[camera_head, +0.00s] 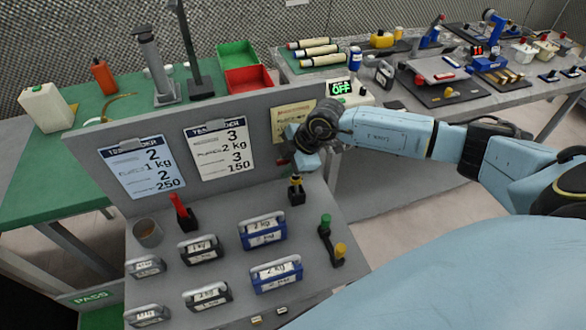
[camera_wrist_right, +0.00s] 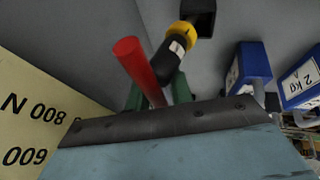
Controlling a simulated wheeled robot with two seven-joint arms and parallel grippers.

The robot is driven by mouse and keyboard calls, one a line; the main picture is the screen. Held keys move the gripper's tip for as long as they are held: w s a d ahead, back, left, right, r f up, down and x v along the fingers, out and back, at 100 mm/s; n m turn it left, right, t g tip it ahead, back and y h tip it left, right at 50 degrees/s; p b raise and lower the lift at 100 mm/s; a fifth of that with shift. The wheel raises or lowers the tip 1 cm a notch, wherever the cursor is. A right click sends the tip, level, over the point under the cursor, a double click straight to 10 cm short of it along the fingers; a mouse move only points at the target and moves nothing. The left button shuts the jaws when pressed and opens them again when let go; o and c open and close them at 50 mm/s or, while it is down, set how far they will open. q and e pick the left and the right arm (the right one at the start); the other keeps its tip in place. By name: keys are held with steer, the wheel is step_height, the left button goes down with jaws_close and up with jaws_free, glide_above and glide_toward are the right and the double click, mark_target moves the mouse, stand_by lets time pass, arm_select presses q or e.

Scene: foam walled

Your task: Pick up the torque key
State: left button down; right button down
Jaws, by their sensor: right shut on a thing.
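The torque key looks like a black shaft with a white label and a yellow collar (camera_wrist_right: 180,42), with a red bar (camera_wrist_right: 138,68) at its gripped end. In the head view its yellow part (camera_head: 296,181) shows just under my right gripper (camera_head: 305,160), and a bit of red sticks out left of the gripper. My right gripper is shut on the key; its green fingers (camera_wrist_right: 158,95) show on both sides of it in the wrist view. The key's lower end is at a black holder (camera_head: 296,196); I cannot tell whether it is still seated. My left gripper is out of view.
The grey bench has an upright panel (camera_head: 255,130) with cards close behind the gripper. Blue weights (camera_head: 263,232), black weights (camera_head: 200,248), a red-handled tool (camera_head: 182,212), a grey cup (camera_head: 147,233) and a green-and-yellow-knobbed piece (camera_head: 330,242) stand around. Bare bench lies between them.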

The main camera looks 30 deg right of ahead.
steer(key=shift+d, duration=0.1)
step_height(320, 180, up, 27)
steer(key=p, duration=0.6)
steer(key=shift+p, duration=0.4)
stand_by(0.8)
